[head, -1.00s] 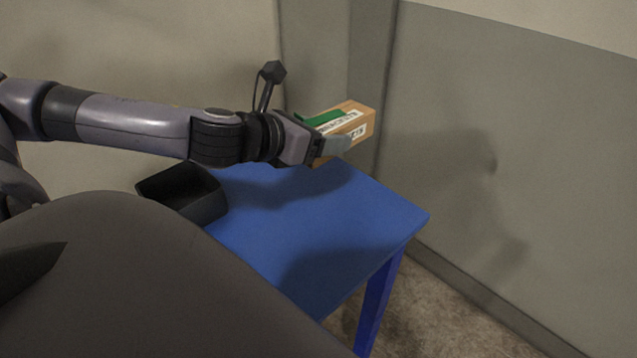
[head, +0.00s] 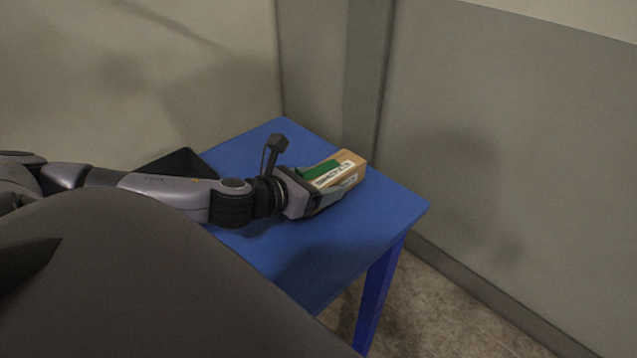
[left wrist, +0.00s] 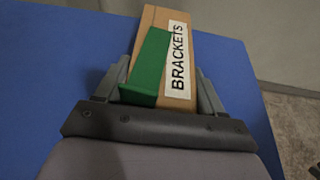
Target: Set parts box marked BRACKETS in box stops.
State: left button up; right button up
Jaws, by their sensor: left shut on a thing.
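The parts box (head: 350,164) is a tan carton with white labels and a green patch on top. In the left wrist view the box (left wrist: 188,20) shows the label BRACKETS and a green piece (left wrist: 150,65) along its left side. My left gripper (head: 318,190) is shut on the box, with one finger on each side of it in the left wrist view (left wrist: 160,85). The box is low over the blue table or on it; I cannot tell whether it touches. I do not see box stops in these frames. My right gripper is not in view.
The blue table (head: 375,212) has bare room in front of the box and to its right. A black bin (head: 180,165) stands at the table's left, partly hidden by my arm. Grey walls (head: 500,140) close off the back and right.

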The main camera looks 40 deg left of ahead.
pick_arm(q)
jog(key=o, duration=1.1)
jog(key=shift+r, duration=0.1)
